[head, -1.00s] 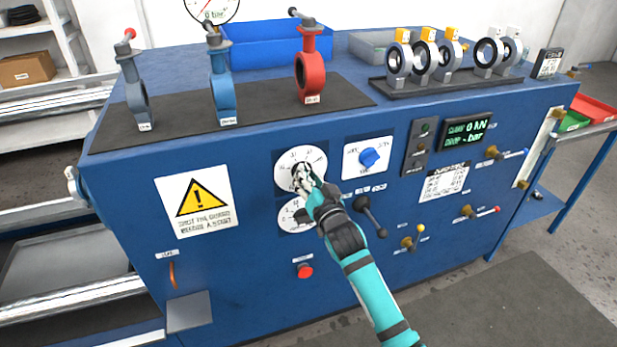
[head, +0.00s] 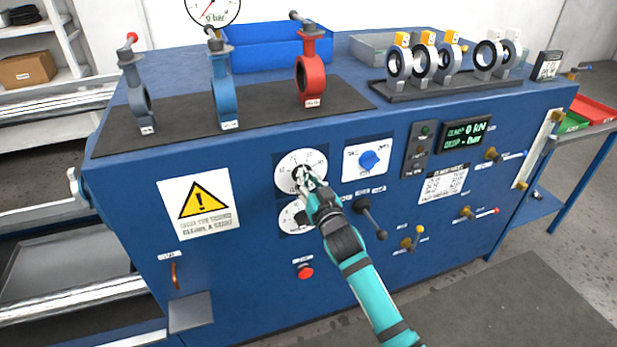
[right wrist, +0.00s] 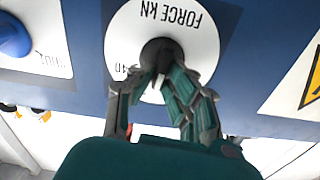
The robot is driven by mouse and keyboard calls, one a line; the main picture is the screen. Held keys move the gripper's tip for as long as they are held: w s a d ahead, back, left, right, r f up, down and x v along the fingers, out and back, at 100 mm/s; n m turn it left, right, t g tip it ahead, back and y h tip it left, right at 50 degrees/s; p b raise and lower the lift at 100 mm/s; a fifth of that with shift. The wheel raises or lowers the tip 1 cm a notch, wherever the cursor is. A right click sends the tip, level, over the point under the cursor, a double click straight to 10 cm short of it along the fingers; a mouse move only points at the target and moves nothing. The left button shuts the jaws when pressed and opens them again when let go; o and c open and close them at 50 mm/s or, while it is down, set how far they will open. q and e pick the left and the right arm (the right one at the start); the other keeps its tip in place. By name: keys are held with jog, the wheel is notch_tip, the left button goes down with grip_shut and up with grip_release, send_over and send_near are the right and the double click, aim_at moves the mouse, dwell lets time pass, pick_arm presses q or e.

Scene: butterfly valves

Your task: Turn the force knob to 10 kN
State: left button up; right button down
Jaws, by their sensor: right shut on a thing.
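The force knob's white dial (head: 287,178) is on the front of the blue test bench. In the right wrist view the dial (right wrist: 125,35) reads "FORCE KN", upside down, with a 40 mark partly visible. The dark knob (right wrist: 160,50) is at its centre. My right gripper (head: 305,178) is shut on the knob, its fingertips (right wrist: 158,75) at both sides of it. The gripper hides the knob's pointer and part of the dial. The display (head: 467,133) shows 0 kN in its top row. My left gripper is not in view.
A second white dial (head: 290,216) lies just below, partly covered by my gripper. A blue selector knob (head: 369,160) is to the right, a black lever (head: 371,216) below it. A red button (head: 305,271) sits lower down. Several valves stand on the bench top.

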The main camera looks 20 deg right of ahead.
jog(key=n+p, duration=0.1)
jog(key=n, duration=0.2)
jog(key=shift+a+n, duration=0.15)
jog(key=shift+n, duration=0.25)
jog(key=shift+a+f+n+p, duration=0.15)
jog(key=shift+n+p, duration=0.15)
jog(key=shift+n, duration=2.4)
jog(key=shift+a+f+n+p, duration=0.15)
jog(key=shift+n+p, duration=0.1)
jog(key=shift+n, duration=2.45)
jog(key=c, duration=1.3)
grip_release()
jog(key=shift+c, duration=0.2)
